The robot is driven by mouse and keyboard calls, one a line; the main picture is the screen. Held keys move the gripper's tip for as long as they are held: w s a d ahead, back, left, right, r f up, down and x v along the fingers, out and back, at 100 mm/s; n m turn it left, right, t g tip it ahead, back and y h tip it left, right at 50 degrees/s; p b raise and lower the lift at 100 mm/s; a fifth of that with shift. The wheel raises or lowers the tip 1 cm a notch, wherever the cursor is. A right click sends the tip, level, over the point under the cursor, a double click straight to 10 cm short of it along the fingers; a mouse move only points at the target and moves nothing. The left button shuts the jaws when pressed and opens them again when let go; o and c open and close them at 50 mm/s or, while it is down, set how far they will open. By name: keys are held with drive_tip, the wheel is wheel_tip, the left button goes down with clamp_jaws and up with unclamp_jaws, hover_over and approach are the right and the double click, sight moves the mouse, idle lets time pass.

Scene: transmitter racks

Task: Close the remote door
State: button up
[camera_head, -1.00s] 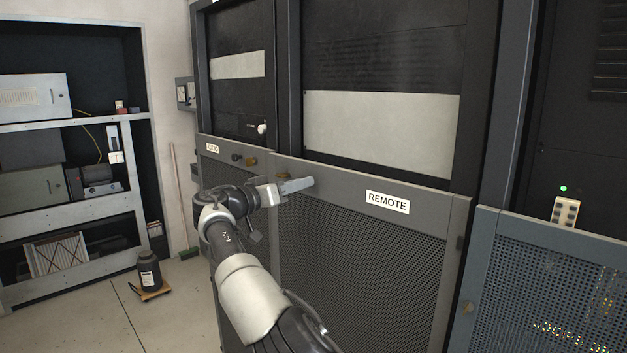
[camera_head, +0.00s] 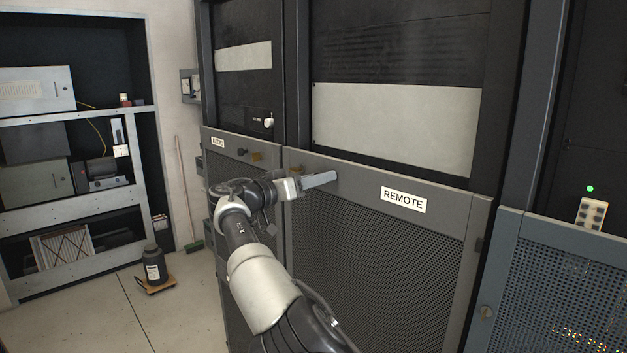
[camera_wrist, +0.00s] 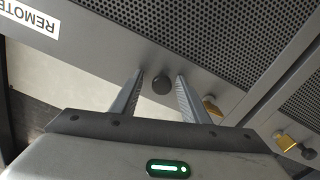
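The remote door (camera_head: 375,245) is a grey perforated panel with a white REMOTE label (camera_head: 404,200), low on the middle rack. It looks close to its frame; I cannot tell whether it is fully flush. In the wrist view its solid rim (camera_wrist: 110,45) and dark round knob (camera_wrist: 161,84) show. My gripper (camera_head: 325,181) is at the door's upper left, left of the label. In the wrist view my gripper (camera_wrist: 160,76) is open, its fingers apart on either side of the knob. Contact cannot be made out. A brass latch (camera_wrist: 211,105) is beside the right finger.
The audio door (camera_head: 222,170) adjoins on the left, with its own brass latch (camera_wrist: 284,141). A blue perforated door (camera_head: 570,290) is at the right. The floor between is clear.

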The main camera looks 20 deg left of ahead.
drive_tip(key=b+v, duration=0.5)
drive_tip(key=v, duration=1.3)
drive_tip(key=shift+s, duration=0.1)
